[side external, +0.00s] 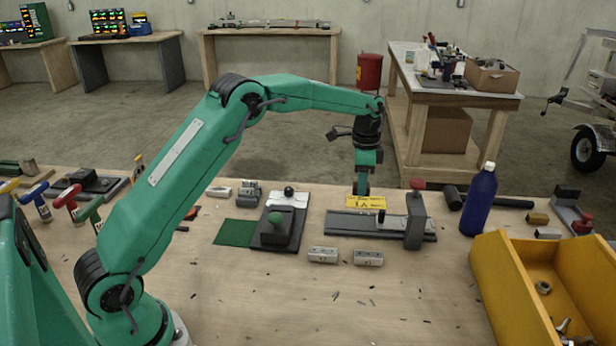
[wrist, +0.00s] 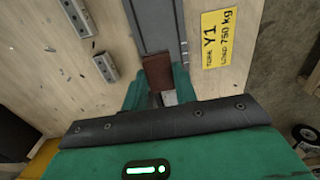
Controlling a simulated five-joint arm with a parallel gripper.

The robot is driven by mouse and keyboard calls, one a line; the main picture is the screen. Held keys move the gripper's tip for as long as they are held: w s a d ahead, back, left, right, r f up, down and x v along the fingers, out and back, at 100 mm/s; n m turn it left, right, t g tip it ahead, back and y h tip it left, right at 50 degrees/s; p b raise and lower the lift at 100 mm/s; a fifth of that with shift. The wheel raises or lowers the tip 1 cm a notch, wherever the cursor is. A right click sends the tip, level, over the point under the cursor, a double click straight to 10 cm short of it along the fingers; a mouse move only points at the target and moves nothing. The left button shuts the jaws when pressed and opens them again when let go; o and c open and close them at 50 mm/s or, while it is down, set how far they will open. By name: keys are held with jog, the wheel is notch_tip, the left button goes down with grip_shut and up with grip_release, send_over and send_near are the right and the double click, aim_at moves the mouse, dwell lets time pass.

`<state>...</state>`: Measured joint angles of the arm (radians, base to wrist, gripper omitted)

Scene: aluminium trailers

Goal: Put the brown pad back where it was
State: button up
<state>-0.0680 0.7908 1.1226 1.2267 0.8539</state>
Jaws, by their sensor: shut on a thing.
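The brown pad (wrist: 157,72) shows in the wrist view between the fingertips of my gripper (wrist: 158,98). My gripper is shut on it. In the side view my gripper (side external: 362,188) points down just behind a yellow plate (side external: 366,202), and the pad is mostly hidden there. In the wrist view the pad overlaps the end of a grey metal bar (wrist: 157,25). I cannot tell whether it touches the bar. The yellow plate with black lettering also shows right of the bar in the wrist view (wrist: 218,38).
A grey rail fixture (side external: 345,225) with an upright block (side external: 414,222) is close by. Two small metal blocks (side external: 323,255) lie in front. A blue bottle (side external: 479,202) and yellow bin (side external: 500,270) stand right.

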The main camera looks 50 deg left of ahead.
jog(key=s+a, duration=0.3)
jog(key=s, duration=1)
jog(key=s+a, duration=0.3)
jog(key=s, duration=1)
jog(key=shift+s+a+r, duration=0.15)
jog(key=shift+s+a, duration=0.2)
jog(key=shift+s, duration=0.05)
send_over(237, 232)
notch_tip(237, 232, down, 7)
jog(key=shift+f, duration=2)
jog(key=shift+f, duration=0.15)
